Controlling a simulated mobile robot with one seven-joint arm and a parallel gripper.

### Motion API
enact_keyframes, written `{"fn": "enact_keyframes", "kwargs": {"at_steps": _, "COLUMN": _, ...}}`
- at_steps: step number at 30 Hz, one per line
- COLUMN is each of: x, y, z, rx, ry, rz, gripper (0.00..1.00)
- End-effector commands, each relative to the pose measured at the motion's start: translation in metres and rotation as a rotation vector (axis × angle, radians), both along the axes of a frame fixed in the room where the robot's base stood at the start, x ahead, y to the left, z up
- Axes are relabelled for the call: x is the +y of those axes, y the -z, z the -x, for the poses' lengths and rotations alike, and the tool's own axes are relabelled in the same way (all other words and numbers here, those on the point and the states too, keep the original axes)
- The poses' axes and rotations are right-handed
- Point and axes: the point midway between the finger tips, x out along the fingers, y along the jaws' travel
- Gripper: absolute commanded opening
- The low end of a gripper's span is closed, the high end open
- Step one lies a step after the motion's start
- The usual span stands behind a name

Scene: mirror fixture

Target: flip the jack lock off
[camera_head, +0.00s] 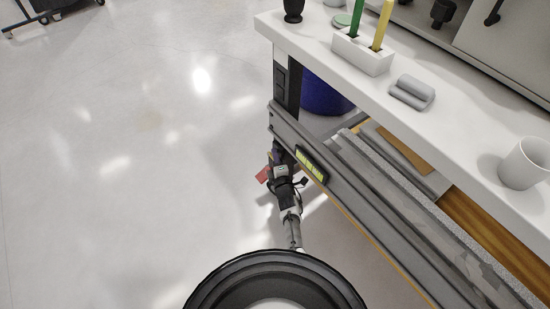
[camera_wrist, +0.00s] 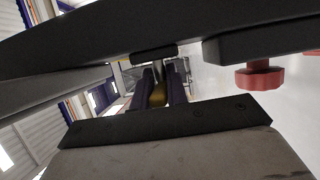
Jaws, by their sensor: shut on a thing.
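My gripper (camera_head: 277,158) is low at the near leg of the white bench, beside the end of the grey rail (camera_head: 375,190). In the wrist view, the two dark purple fingers of my gripper (camera_wrist: 163,80) are close together on a small brass-coloured piece (camera_wrist: 159,95). This piece may be the jack lock; I cannot tell for sure. A red knob (camera_wrist: 258,76) sits under a dark bar (camera_wrist: 165,38) to the right of the fingers. A red part (camera_head: 263,174) also shows beside my gripper in the head view. The fingertips are small and partly hidden there.
A yellow-green level (camera_head: 311,166) is on the rail. The white bench top (camera_head: 455,130) carries a pen holder (camera_head: 362,52), a grey object (camera_head: 411,92) and a white cup (camera_head: 525,163). A blue bin (camera_head: 328,95) stands under it. The floor (camera_head: 110,180) to the left is clear.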

Motion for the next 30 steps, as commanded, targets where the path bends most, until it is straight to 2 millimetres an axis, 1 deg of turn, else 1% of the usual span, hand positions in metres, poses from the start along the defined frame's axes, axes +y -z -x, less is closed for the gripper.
{"fn": "enact_keyframes", "kwargs": {"at_steps": 1, "x": 0.0, "y": 0.0, "z": 0.0, "rx": 0.0, "ry": 0.0, "rz": -0.002, "gripper": 0.18}}
{"fn": "enact_keyframes", "kwargs": {"at_steps": 5, "x": 0.0, "y": 0.0, "z": 0.0, "rx": 0.0, "ry": 0.0, "rz": -0.001, "gripper": 0.35}}
{"fn": "enact_keyframes", "kwargs": {"at_steps": 6, "x": 0.0, "y": 0.0, "z": 0.0, "rx": 0.0, "ry": 0.0, "rz": -0.001, "gripper": 0.36}}
{"fn": "enact_keyframes", "kwargs": {"at_steps": 14, "x": 0.0, "y": 0.0, "z": 0.001, "rx": 0.001, "ry": 0.001, "rz": -0.001, "gripper": 0.36}}
{"fn": "enact_keyframes", "kwargs": {"at_steps": 17, "x": -0.002, "y": -0.001, "z": 0.005, "rx": 0.002, "ry": 0.002, "rz": -0.001, "gripper": 0.36}}
{"fn": "enact_keyframes", "kwargs": {"at_steps": 20, "x": -0.005, "y": -0.002, "z": 0.015, "rx": 0.002, "ry": 0.005, "rz": -0.001, "gripper": 0.36}}
{"fn": "enact_keyframes", "kwargs": {"at_steps": 23, "x": -0.008, "y": -0.004, "z": 0.029, "rx": 0.003, "ry": 0.006, "rz": -0.003, "gripper": 0.36}}
{"fn": "enact_keyframes", "kwargs": {"at_steps": 30, "x": -0.019, "y": -0.006, "z": 0.075, "rx": 0.004, "ry": 0.007, "rz": -0.004, "gripper": 0.36}}
